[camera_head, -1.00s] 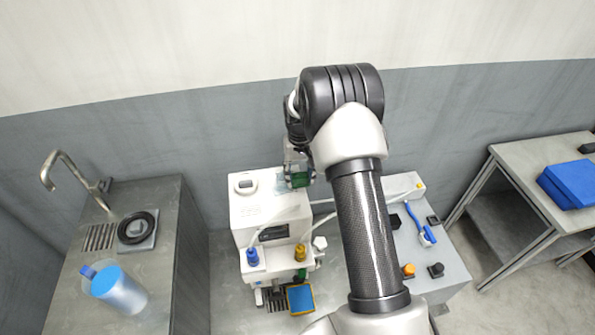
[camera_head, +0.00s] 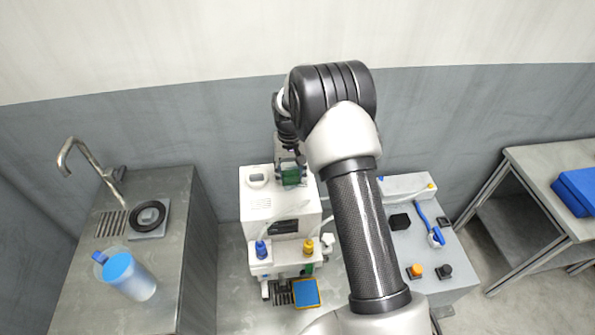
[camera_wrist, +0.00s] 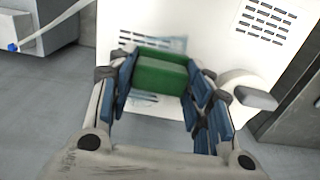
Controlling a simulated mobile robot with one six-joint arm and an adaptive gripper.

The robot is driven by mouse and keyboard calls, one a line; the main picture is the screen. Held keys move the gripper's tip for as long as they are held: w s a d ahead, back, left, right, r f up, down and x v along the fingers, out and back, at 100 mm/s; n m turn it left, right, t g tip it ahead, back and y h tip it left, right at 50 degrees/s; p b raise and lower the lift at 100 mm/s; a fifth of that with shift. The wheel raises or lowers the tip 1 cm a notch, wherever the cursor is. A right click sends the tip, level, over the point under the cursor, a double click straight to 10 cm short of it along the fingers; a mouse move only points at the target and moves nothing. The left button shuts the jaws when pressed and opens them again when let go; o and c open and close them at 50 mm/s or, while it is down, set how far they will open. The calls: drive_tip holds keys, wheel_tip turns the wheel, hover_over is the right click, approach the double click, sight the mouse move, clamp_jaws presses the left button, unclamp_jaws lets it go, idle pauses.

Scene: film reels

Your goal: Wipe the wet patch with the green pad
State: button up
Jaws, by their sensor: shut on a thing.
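My gripper (camera_wrist: 160,88) is shut on the green pad (camera_wrist: 161,70), a small block held between the blue-lined fingers. In the head view the pad (camera_head: 292,175) is over the rear right part of the white machine's top (camera_head: 262,204), below my wrist. The wet patch (camera_wrist: 176,44) shows in the wrist view as a thin bluish, glossy film on the white top, beyond the pad and also on its near side. The pad covers part of it. I cannot tell whether the pad touches the surface.
A grey bench unit (camera_head: 424,262) is right; a sink counter (camera_head: 175,215) with a blue-lidded jug (camera_head: 130,277) is left.

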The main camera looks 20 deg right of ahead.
drive_tip(key=shift+w+a, duration=0.15)
drive_tip(key=shift+a, duration=0.75)
drive_tip(key=shift+w+a, duration=0.15)
drive_tip(key=shift+a, duration=0.7)
drive_tip(key=shift+s+a, duration=0.3)
drive_tip(key=shift+s, duration=0.55)
drive_tip(key=shift+s+d, duration=0.3)
drive_tip(key=shift+d, duration=1.35)
drive_tip(key=shift+s+d, duration=0.3)
drive_tip(key=shift+d, duration=1.4)
drive_tip(key=shift+s+d, duration=0.3)
drive_tip(key=shift+d, duration=1.35)
drive_tip(key=shift+p, duration=0.3)
wheel_tip(320, 180, up, 6)
drive_tip(key=p, duration=0.3)
drive_tip(key=shift+p, duration=0.4)
wheel_tip(320, 180, up, 3)
drive_tip(key=shift+r+p, duration=0.1)
drive_tip(key=shift+p, duration=0.85)
